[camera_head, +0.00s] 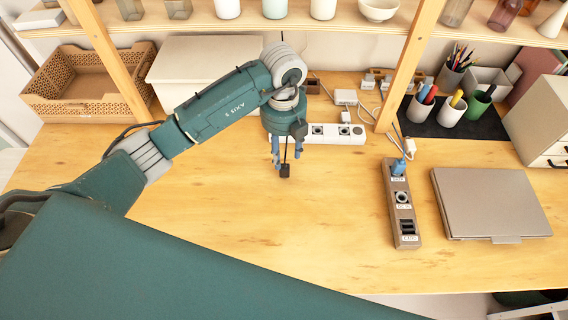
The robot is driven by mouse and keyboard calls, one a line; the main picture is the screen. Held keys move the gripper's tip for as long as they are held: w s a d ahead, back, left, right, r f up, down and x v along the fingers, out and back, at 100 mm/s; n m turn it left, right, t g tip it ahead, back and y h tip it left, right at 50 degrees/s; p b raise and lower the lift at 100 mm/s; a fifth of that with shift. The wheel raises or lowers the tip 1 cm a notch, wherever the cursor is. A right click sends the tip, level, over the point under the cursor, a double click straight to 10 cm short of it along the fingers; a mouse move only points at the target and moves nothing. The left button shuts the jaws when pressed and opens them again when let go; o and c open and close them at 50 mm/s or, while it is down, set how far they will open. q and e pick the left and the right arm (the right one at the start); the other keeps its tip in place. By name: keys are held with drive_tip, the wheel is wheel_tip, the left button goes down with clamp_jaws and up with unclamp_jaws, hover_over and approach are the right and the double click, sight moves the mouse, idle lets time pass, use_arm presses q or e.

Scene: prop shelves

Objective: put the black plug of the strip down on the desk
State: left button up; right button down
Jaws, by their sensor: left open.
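The black plug (285,171) is a small dark block just below the fingertips of my left gripper (286,159). A thin dark cord runs up from it between the fingers. The two blue fingers are apart, pointing down, and not closed on the plug. The plug appears to be at the desk surface (230,220), but a small gap under it cannot be ruled out. A white power strip (346,134) lies just behind and right of the gripper, partly hidden by it. My right gripper is out of view.
A grey-brown strip (404,216) with a blue plug (398,167) lies to the right. Beside it is a closed laptop (490,205). Pen cups (450,112) stand on a dark mat. Shelf posts (408,65) rise behind. The desk's front middle is clear.

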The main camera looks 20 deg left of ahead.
sight(284, 164)
use_arm(q)
wheel_tip(284, 164, up, 5)
drive_tip(key=shift+r+b, duration=0.1)
drive_tip(key=shift+b, duration=0.35)
drive_tip(key=shift+s, duration=0.1)
